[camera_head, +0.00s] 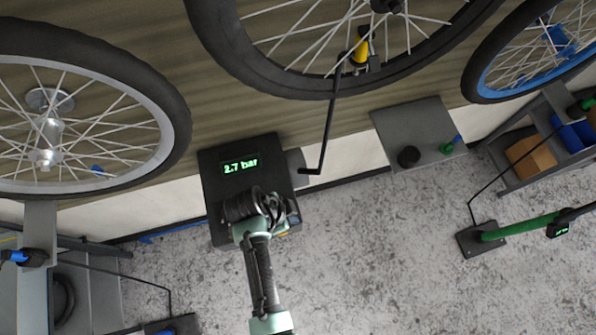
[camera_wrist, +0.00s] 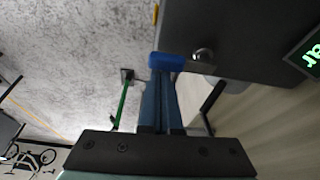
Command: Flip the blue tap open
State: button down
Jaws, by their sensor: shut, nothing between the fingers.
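The blue tap (camera_wrist: 167,62) is a short blue lever beside a round metal fitting (camera_wrist: 203,55) on the dark box (camera_wrist: 240,35). In the wrist view the lever lies across the tips of my gripper (camera_wrist: 161,78), whose two fingers are together and empty. The fingertips overlap the lever in the picture; I cannot tell whether they touch it. In the head view my wrist covers the lower part of the box (camera_head: 215,170), and I cannot make out the tap clearly there. The box's display reads 2.7 bar.
A grey shelf (camera_head: 415,125) sits further right. A green pump (camera_head: 520,228) stands on the floor at the right. The grey floor (camera_head: 380,260) between is clear.

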dwell(0.7)
notch_tip(320, 180, up, 10)
jog(key=b, duration=0.1)
jog(key=shift+d+f, duration=0.25)
dwell(0.3)
dwell(0.5)
